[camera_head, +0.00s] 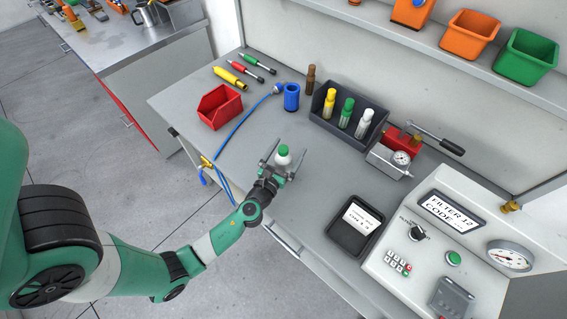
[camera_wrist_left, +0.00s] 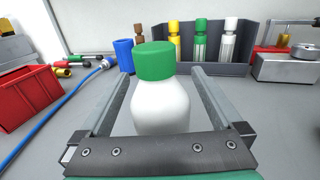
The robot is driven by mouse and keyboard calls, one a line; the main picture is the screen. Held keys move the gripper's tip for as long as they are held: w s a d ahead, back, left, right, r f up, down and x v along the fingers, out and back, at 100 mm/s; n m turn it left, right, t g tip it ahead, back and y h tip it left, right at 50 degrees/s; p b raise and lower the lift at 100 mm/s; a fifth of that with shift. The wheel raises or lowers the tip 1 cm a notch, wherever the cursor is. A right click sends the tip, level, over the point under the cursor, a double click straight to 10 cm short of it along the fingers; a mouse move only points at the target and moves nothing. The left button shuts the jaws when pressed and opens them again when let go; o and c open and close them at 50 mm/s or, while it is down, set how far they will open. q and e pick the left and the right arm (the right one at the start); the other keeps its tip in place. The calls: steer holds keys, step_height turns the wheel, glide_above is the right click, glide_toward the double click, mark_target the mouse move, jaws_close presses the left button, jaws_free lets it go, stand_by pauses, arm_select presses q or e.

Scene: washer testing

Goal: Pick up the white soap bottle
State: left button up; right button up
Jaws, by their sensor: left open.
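The white soap bottle (camera_head: 282,161) with a green cap stands upright on the grey workbench. It also shows large in the middle of the left wrist view (camera_wrist_left: 161,105). My left gripper (camera_head: 283,158) is open, with one finger on each side of the bottle. In the left wrist view the fingers (camera_wrist_left: 158,100) show a gap to the bottle on both sides. The bottle's base is hidden behind the gripper's palm. My right gripper is not in view.
A dark bin (camera_head: 319,124) with yellow, green and white bottles stands behind. A red bin (camera_head: 216,115), blue cup (camera_head: 291,98) and blue hose (camera_head: 241,124) lie to the left. A black tray (camera_head: 343,240) and control panel (camera_head: 394,287) are at right.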

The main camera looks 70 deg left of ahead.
arm_select(q)
jaws_close()
stand_by(0.5)
steer(key=shift+r, duration=0.1)
steer(key=shift+r+p, duration=0.3)
steer(key=shift+p, duration=0.05)
steer(key=r+p, duration=0.3)
steer(key=r, duration=0.1)
steer(key=shift+s+d+r+p, duration=0.1)
steer(key=shift+s+d+p, duration=0.15)
steer(key=shift+d+p, duration=0.15)
steer(key=d+r+p, duration=0.1)
steer(key=s+d+r+p, duration=0.1)
steer(key=r, duration=0.1)
steer(key=s+d+r+p, duration=0.1)
steer(key=shift+s+r+p, duration=0.25)
steer(key=shift+r+p, duration=0.1)
steer(key=s+d+r+p, duration=0.1)
steer(key=s+d+r, duration=0.2)
steer(key=s+d, duration=0.3)
steer(key=shift+d+r, duration=0.15)
steer(key=shift+d, duration=0.45)
